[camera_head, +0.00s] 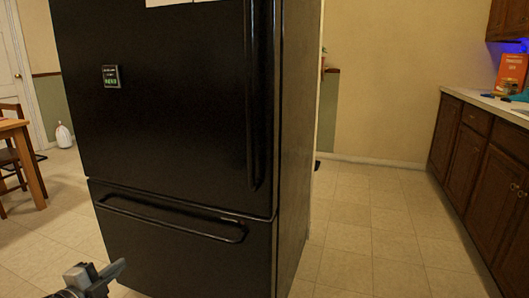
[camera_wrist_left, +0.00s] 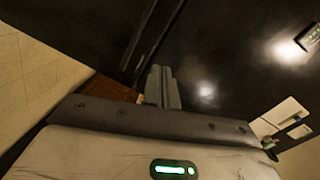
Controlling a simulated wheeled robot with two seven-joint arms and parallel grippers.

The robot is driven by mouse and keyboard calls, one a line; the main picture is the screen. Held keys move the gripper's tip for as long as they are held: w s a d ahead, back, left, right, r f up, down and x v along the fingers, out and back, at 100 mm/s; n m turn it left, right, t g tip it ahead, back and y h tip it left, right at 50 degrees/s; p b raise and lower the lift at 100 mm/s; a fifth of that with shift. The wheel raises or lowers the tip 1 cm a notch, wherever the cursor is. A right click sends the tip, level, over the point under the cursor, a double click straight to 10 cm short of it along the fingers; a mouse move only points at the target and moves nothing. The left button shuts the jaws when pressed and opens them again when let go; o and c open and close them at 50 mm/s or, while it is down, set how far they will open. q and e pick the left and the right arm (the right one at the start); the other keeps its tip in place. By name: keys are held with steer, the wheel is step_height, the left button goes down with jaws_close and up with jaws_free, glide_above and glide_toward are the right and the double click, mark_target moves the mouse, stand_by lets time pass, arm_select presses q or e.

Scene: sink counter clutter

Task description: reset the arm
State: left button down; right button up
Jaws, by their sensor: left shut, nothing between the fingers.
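My left gripper (camera_head: 117,268) shows at the bottom left of the head view, in front of the black fridge (camera_head: 170,100). Its fingers are together with nothing between them. In the left wrist view the shut fingers (camera_wrist_left: 163,86) point toward a dark, glossy surface with light reflections. I cannot tell how far the fingertips are from it. My right gripper is in neither view.
The fridge, with a vertical door handle (camera_head: 253,110) and a lower drawer handle (camera_head: 170,217), fills the middle. A wooden table (camera_head: 25,160) and chair stand at left. Dark cabinets (camera_head: 470,150) under a pale counter line the right. Tiled floor (camera_head: 370,220) between is clear.

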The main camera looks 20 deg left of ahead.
arm_select(q)
steer(key=s+d+f+n+g, duration=0.1)
steer(key=s+d+f+n, duration=0.2)
steer(key=d, duration=0.4)
steer(key=s+d+f+n+g, duration=0.1)
steer(key=s+d+f+n, duration=0.15)
steer(key=d, duration=0.45)
steer(key=s+d+f+n+g, duration=0.1)
steer(key=s+d+f+n, duration=0.2)
steer(key=d, duration=0.4)
steer(key=s+d+n+g+h+b, duration=0.1)
steer(key=s+d+n+h+b, duration=0.3)
steer(key=d, duration=0.6)
steer(key=s+d+m+h+b, duration=0.1)
steer(key=s+d+h+b, duration=0.15)
steer(key=d+b, duration=0.55)
steer(key=s+a+r+g+y+p, duration=0.1)
steer(key=r+p, duration=0.5)
steer(key=p, duration=0.7)
steer(key=s+a+r+n+g+y+p, duration=0.1)
steer(key=a+r+y+p, duration=0.2)
steer(key=r+p, duration=0.4)
steer(key=p, duration=0.6)
steer(key=shift+a, duration=0.25)
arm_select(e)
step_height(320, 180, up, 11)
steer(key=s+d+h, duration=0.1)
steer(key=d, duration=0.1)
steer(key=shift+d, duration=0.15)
